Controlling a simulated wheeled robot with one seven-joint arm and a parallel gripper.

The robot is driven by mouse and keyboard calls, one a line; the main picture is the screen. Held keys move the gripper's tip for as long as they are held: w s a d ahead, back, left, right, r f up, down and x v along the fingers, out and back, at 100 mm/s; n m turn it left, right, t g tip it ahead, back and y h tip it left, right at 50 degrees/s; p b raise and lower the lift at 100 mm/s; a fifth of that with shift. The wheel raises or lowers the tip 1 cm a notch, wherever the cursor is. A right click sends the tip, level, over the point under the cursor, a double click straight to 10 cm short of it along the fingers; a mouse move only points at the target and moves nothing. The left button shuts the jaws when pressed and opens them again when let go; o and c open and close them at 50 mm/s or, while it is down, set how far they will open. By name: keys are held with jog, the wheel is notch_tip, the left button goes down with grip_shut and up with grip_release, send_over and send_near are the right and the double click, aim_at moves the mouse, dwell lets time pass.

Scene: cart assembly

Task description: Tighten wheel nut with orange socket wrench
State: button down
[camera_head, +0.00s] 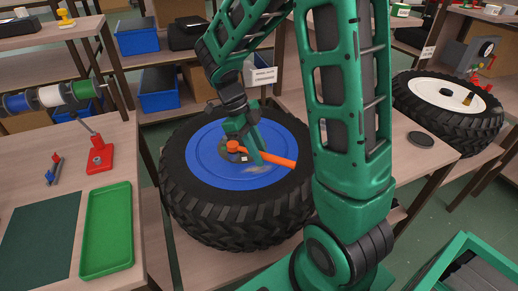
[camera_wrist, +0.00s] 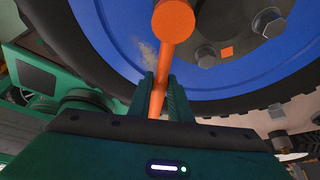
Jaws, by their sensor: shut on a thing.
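The orange socket wrench (camera_head: 280,161) lies across the hub of the wheel with the blue rim (camera_head: 207,168). Its head is over the dark hub centre. My gripper (camera_wrist: 160,88) is shut on the wrench handle (camera_wrist: 157,100). In the wrist view, the round wrench head (camera_wrist: 173,20) is at the top, ahead of my fingers. Whether the socket sits on a nut is hidden by the wrench head and my arm.
The black tyre (camera_head: 195,208) lies flat on a low wooden bench. A table at left bears a green tray (camera_head: 107,231), a red tool stand (camera_head: 97,158) and coloured spools (camera_head: 52,95). A second wheel with a white rim (camera_head: 440,92) lies on a table at right.

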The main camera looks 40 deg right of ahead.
jog(key=shift+s+a, duration=0.1)
jog(key=shift+a, duration=0.05)
jog(key=shift+r, duration=2.65)
